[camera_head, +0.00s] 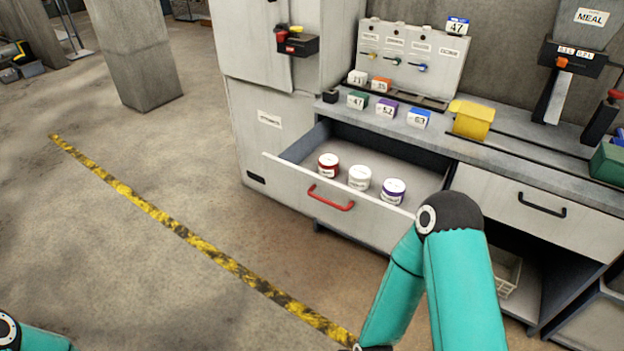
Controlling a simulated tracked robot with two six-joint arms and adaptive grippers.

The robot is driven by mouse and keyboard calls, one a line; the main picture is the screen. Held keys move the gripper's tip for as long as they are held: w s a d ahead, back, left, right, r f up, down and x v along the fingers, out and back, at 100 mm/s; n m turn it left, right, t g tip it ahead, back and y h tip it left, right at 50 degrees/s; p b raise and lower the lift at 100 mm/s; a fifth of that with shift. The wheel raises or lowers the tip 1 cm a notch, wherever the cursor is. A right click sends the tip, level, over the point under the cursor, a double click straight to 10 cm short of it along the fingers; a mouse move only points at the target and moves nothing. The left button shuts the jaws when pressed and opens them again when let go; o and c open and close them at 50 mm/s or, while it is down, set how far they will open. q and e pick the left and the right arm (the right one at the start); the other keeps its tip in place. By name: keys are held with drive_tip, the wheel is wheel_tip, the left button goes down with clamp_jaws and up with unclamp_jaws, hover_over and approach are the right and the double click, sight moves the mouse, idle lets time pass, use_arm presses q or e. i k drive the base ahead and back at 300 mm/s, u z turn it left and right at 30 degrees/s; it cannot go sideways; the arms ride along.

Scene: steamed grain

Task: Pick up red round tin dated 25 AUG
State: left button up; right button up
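A round tin with a red band and a white lid (328,166) stands upright in the open drawer (290,178), at the left of a row of three. A white tin (359,177) stands in the middle and a tin with a purple band (393,190) at the right. The dates on their labels are too small to read. My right arm rises at the lower right, in front of the drawer's right end, and its gripper is out of view. Only a bit of my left arm shows at the lower left corner, and its gripper is out of view.
The drawer has a red handle (331,197) and is pulled out below a grey counter (480,145). Numbered blocks and a yellow box (472,119) stand on the counter. A closed drawer (538,207) is at the right.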

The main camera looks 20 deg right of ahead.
sight(328, 162)
drive_tip(key=z, duration=0.2)
drive_tip(key=i, duration=0.85)
drive_tip(key=u, duration=0.2)
drive_tip(key=k, duration=0.9)
drive_tip(key=z, duration=0.15)
drive_tip(key=i, duration=0.65)
